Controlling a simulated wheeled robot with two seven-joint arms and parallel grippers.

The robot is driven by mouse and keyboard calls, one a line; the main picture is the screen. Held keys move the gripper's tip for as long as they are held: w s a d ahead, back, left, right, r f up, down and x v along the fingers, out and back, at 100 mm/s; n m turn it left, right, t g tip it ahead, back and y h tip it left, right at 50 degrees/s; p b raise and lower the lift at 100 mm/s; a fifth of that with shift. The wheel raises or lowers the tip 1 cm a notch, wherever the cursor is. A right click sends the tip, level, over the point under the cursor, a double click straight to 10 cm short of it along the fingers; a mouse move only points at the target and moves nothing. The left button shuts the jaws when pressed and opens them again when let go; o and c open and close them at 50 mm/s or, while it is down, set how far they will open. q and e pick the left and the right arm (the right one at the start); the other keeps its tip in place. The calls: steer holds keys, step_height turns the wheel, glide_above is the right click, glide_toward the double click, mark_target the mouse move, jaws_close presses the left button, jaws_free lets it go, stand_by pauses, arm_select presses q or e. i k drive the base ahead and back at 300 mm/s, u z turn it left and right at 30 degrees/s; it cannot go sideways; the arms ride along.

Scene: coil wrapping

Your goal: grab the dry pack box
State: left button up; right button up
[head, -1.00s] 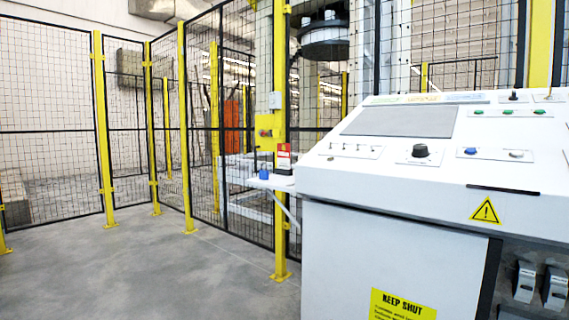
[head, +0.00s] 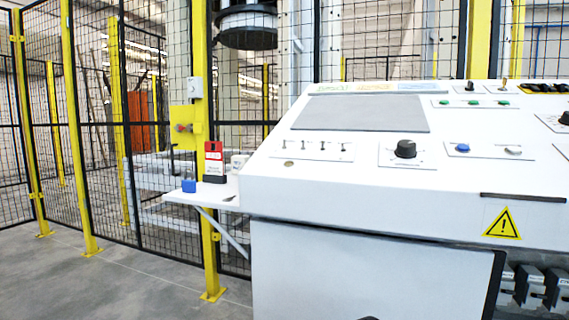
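A small white side shelf (head: 212,198) juts out left of the control console. On it stands an upright box (head: 214,162) with red, white and dark parts, a small blue item (head: 188,186) in front of it to the left, and a small whitish item (head: 238,162) to its right, partly against the console. I cannot read the labels, so I cannot tell for sure which one is the dry pack box. Neither of my grippers shows clearly. Only a tiny dark shape, unclear, shows at the bottom edge.
The large white console (head: 360,185) fills the right side, with knobs, buttons and a yellow warning triangle (head: 502,224). A yellow post (head: 209,260) of the mesh fence stands right by the shelf. Bare grey floor (head: 110,285) lies free at the lower left.

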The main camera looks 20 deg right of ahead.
mark_target(237, 162)
steer(key=z, duration=0.3)
steer(key=i, duration=0.3)
steer(key=z, duration=3.6)
steer(key=k, duration=1.2)
steer(key=u, duration=1.9)
